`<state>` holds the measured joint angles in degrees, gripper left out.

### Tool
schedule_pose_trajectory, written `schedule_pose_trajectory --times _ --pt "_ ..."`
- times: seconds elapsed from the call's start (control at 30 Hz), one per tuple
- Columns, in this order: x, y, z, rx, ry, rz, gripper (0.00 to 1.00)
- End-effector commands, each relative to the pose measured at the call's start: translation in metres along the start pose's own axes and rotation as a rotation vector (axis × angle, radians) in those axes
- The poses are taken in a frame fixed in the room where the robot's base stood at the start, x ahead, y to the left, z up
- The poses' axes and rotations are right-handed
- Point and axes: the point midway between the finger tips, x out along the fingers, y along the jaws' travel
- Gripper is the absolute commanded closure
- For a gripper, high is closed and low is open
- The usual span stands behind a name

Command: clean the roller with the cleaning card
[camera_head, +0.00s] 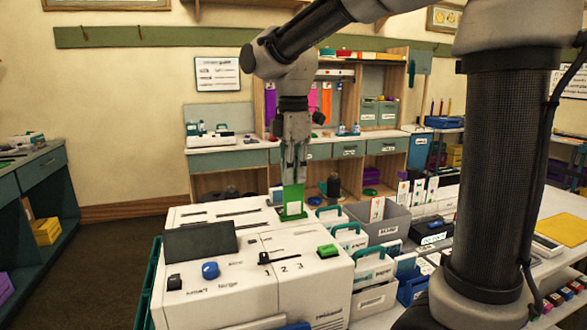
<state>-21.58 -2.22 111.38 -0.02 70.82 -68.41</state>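My gripper (293,179) points straight down over the back right of a white machine (190,298). Its fingers are shut on a green card (292,194), which I take to be the cleaning card. The card hangs upright, with its lower end at a green-edged spot on the machine's far right top. I cannot tell whether it is in a slot there or just above it. No roller can be made out. The machine's top has a dark panel (201,239), a blue button (210,270), a slider (264,258) and a green switch (328,251).
Right of the machine stand boxes with green handles (350,236), a grey bin (386,228) and a blue tray (411,289). A yellow pad (563,229) lies on the white table at right. Shelves and a back counter (222,143) stand behind. Floor at left is clear.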

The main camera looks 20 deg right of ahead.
Motion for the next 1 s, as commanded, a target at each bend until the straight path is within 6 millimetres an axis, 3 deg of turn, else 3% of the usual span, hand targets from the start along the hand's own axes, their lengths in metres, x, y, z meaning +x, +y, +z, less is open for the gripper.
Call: schedule_pose_trajectory --times 1.0 --pt "0.036 0.0 0.0 0.0 0.0 0.0 1.0"
